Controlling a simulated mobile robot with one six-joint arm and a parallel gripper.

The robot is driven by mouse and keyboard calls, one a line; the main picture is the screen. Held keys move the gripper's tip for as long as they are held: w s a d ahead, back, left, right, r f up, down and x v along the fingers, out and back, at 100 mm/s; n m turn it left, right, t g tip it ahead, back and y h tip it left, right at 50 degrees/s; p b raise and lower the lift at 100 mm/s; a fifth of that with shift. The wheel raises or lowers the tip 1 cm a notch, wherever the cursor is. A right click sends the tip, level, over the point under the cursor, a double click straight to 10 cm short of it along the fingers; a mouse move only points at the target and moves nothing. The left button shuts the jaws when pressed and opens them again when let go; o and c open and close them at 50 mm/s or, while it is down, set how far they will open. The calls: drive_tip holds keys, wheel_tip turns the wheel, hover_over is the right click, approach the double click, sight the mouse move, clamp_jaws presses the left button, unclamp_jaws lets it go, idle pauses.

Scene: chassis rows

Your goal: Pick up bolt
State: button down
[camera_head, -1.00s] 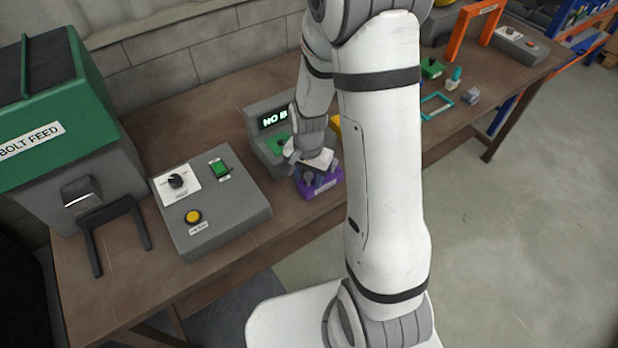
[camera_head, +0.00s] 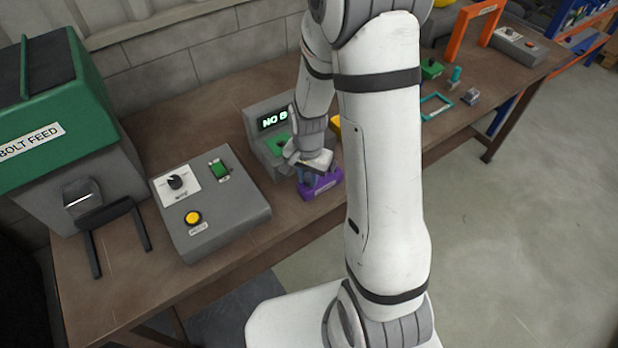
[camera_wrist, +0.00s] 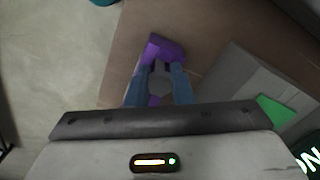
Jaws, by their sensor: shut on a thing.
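My gripper (camera_wrist: 160,88) is over the purple holder (camera_wrist: 164,46) on the bench. In the wrist view its two blue fingers are closed on a grey round-headed piece, which looks like the bolt (camera_wrist: 159,84). The purple holder is right below and behind the bolt. Whether the bolt is still seated in the holder or clear of it cannot be told. In the head view my gripper (camera_head: 308,172) is just above the purple holder (camera_head: 322,186), and the wrist hides the bolt there.
A grey unit with a lit display (camera_head: 272,121) stands directly behind my gripper. A grey control box (camera_head: 225,215) with a yellow button is to the left, beside the green bolt feed (camera_head: 45,110). A teal frame (camera_head: 436,107) and small parts lie right of my arm.

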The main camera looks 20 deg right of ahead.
wheel_tip(320, 180, up, 10)
drive_tip(key=shift+b, duration=0.6)
wheel_tip(320, 180, up, 10)
drive_tip(key=f+p, duration=0.1)
drive_tip(key=p, duration=0.6)
hover_over(308, 175)
drive_tip(key=shift+r, duration=0.15)
